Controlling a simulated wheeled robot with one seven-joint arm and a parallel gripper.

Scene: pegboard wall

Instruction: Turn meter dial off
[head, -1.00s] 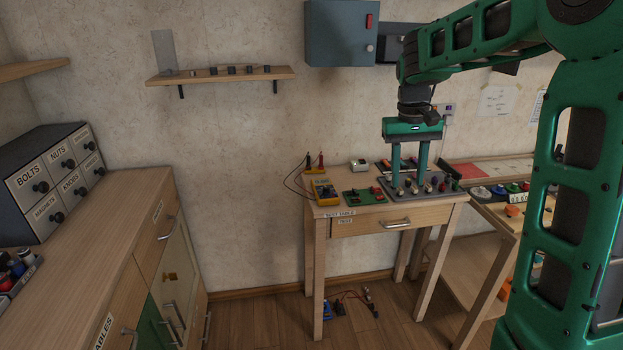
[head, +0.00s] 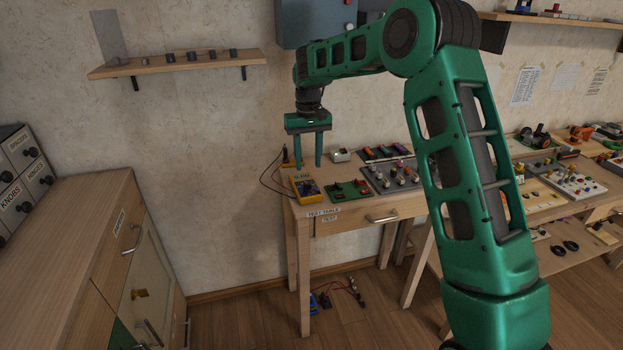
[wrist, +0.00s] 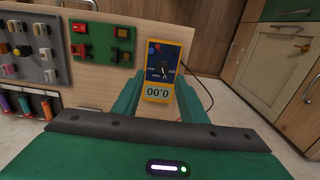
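The yellow multimeter (head: 307,187) lies at the left end of the test table. In the wrist view the meter (wrist: 179,45) shows its dark round dial (wrist: 163,69) and a lit display reading 0.00 (wrist: 158,92). My gripper (head: 308,167) points down over the back part of the meter, with its two fingers apart and nothing between them. In the wrist view the fingers flank the lower end of the meter. I cannot tell how far the fingertips are above it.
A green board with red switches (head: 349,190) lies just right of the meter, then a grey panel with knobs (head: 393,175). A small white device (head: 340,155) stands behind. Test leads hang off the table's left side. A wooden cabinet (head: 90,218) stands at the left.

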